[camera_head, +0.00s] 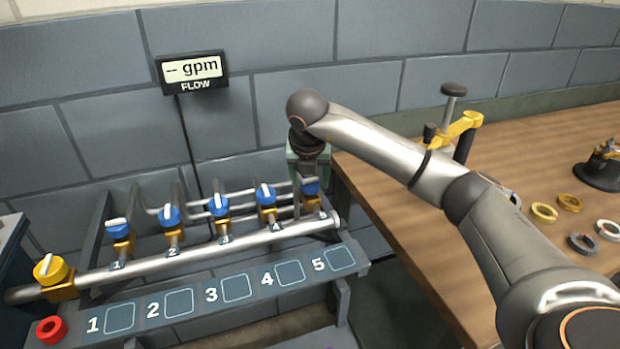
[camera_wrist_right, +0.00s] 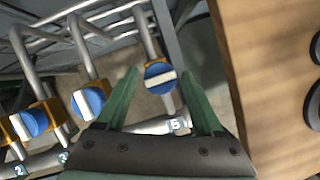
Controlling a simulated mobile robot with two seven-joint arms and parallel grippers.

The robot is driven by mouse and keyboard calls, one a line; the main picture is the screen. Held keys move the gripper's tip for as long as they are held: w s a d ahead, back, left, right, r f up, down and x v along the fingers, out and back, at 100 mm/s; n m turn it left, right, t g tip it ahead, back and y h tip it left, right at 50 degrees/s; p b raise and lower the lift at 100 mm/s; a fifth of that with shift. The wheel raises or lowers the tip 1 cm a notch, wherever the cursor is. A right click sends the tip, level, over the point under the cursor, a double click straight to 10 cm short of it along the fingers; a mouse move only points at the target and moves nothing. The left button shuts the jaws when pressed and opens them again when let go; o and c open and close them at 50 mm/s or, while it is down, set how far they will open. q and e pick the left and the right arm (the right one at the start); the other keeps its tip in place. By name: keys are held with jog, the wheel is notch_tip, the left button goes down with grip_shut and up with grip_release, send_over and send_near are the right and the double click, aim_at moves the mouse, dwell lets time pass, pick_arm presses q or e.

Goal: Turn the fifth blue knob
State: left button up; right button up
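The fifth blue knob (camera_head: 311,188) sits at the right end of the pipe row, above the panel label 5, partly hidden by my right gripper (camera_head: 308,166). In the right wrist view the same knob (camera_wrist_right: 160,72) is a blue disc with a white bar across it, beside a small 5 tag. It lies between the two green fingertips of my right gripper (camera_wrist_right: 159,80). The fingers are spread, with a visible gap on each side of the knob; whether they reach its depth I cannot tell. My left gripper is not in view.
The fourth blue knob (camera_head: 265,195) stands close on the left, with more blue knobs beyond. A yellow knob (camera_head: 50,269) is at the far left pipe end. The wooden table (camera_head: 400,225) edge is close on the right. The flow display (camera_head: 191,72) reads "-- gpm".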

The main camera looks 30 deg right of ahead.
jog(key=shift+o, duration=0.7)
pick_arm(q)
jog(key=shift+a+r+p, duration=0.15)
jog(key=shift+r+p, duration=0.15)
jog(key=shift+p, duration=0.1)
pick_arm(e)
jog(key=v, duration=1.2)
jog(key=shift+r, duration=0.2)
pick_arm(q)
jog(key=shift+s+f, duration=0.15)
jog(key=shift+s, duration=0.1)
pick_arm(e)
jog(key=shift+s, duration=0.1)
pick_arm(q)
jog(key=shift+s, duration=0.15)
pick_arm(e)
jog(key=shift+s, duration=0.1)
